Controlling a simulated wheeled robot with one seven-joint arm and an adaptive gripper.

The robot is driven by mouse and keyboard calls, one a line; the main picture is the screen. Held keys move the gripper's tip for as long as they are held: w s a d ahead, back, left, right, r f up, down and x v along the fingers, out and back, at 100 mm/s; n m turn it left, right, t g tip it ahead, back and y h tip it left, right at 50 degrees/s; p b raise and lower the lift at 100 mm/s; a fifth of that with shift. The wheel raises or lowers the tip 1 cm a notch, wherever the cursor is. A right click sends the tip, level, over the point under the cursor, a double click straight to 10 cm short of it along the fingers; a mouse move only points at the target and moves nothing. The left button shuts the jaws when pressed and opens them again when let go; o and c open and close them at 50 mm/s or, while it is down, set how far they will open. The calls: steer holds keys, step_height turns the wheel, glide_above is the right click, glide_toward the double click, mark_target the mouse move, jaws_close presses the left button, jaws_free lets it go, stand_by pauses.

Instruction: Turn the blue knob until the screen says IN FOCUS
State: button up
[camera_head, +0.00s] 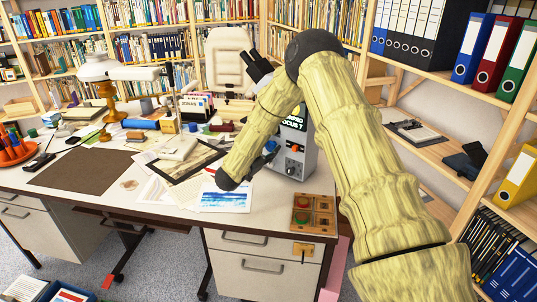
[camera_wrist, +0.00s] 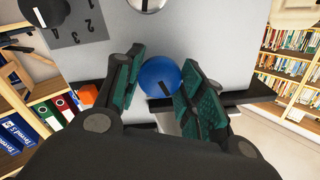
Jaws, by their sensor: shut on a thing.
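The blue knob (camera_wrist: 158,76) sits on the grey front of the device in the wrist view, its black mark pointing down and slightly right. My gripper (camera_wrist: 163,78) is shut on it, one teal pad on each side. In the head view the grey device (camera_head: 298,162) stands on the desk, partly behind my arm, and my gripper (camera_head: 264,160) reaches its left side. Its dark screen (camera_head: 294,121) shows pale green text, partly hidden by my arm; the lower line looks like "OCUS" and a last character I cannot read surely.
A pale knob (camera_wrist: 148,3) and a dial plate with numbers (camera_wrist: 80,27) are above the blue knob. A wooden tray with round pieces (camera_head: 313,222) and a blue print (camera_head: 225,196) lie nearby on the desk. Binder shelves stand on the right.

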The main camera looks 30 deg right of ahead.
steer(key=m+b, duration=0.3)
steer(key=m, duration=0.1)
steer(key=shift+f, duration=0.2)
steer(key=shift+r+m+b, duration=0.1)
steer(key=shift+m+b, duration=0.4)
steer(key=shift+m, duration=0.3)
steer(key=o, duration=1)
steer(key=shift+o, duration=0.2)
steer(key=shift+a, duration=0.1)
steer(key=v, duration=1.1)
steer(key=shift+s+a, duration=0.25)
steer(key=shift+a, duration=0.05)
